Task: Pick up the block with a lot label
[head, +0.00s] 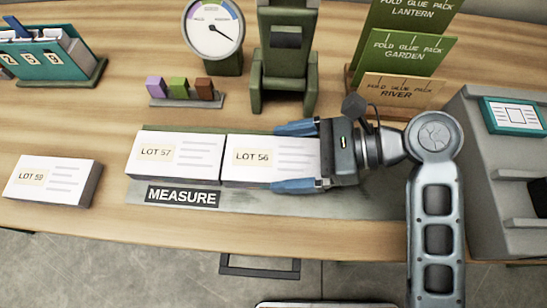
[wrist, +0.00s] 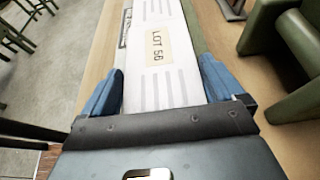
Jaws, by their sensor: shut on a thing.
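Three white blocks with printed lot labels are in the head view. The LOT 56 block (head: 255,172) lies on the grey measure plate (head: 290,205), end to end with the LOT 57 block (head: 165,170) to its left. The LOT 59 block (head: 50,182) lies apart on the bare table at the far left; its last digit is hard to read. My gripper (head: 296,158) has its blue fingers shut on the right part of the LOT 56 block, one along each long side. The wrist view shows the LOT 56 block (wrist: 160,80) between both fingers.
A dial gauge (head: 213,32), a green press-like stand (head: 284,60) and a small rack of coloured pieces (head: 186,100) stand behind the plate. Green and tan glue pack cards (head: 412,55) stand at the back right. A grey stepped unit (head: 490,160) is at right.

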